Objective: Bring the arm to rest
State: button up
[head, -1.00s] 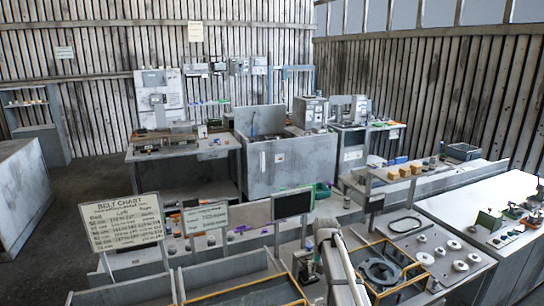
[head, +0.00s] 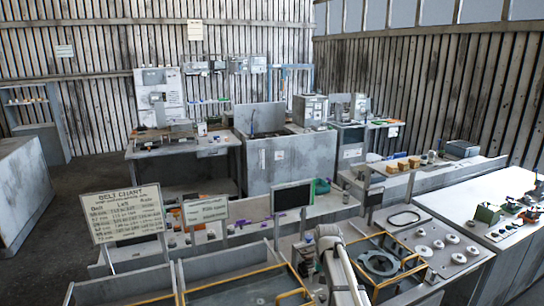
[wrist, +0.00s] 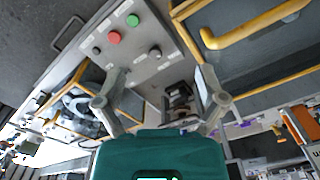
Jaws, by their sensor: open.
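My arm (head: 340,265) rises at the bottom middle of the head view, bent at a rounded grey joint. My gripper (wrist: 160,82) shows in the wrist view with its two grey fingers spread wide apart and nothing held between them. In the head view I cannot make out the gripper clearly. Beyond the fingers in the wrist view is a grey control panel (wrist: 148,68) with a red and a green button. A grey ring-shaped housing (head: 380,262) sits in a yellow-edged frame right of my arm in the head view.
Yellow-edged trays (head: 240,293) lie left of my arm. A dark screen (head: 293,197) and a belt chart board (head: 125,213) stand upright on the front bench. A plate with several round discs (head: 440,247) lies at the right. Open floor (head: 60,220) shows at the left.

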jog(key=s+f+n+b, duration=0.1)
jog(key=s+f+b, duration=0.5)
jog(key=s, duration=0.3)
jog(key=s+f+n+b, duration=0.1)
jog(key=s+f+b, duration=0.5)
jog(key=s, duration=0.4)
jog(key=shift+f+b, duration=0.35)
jog(key=shift+f, duration=0.35)
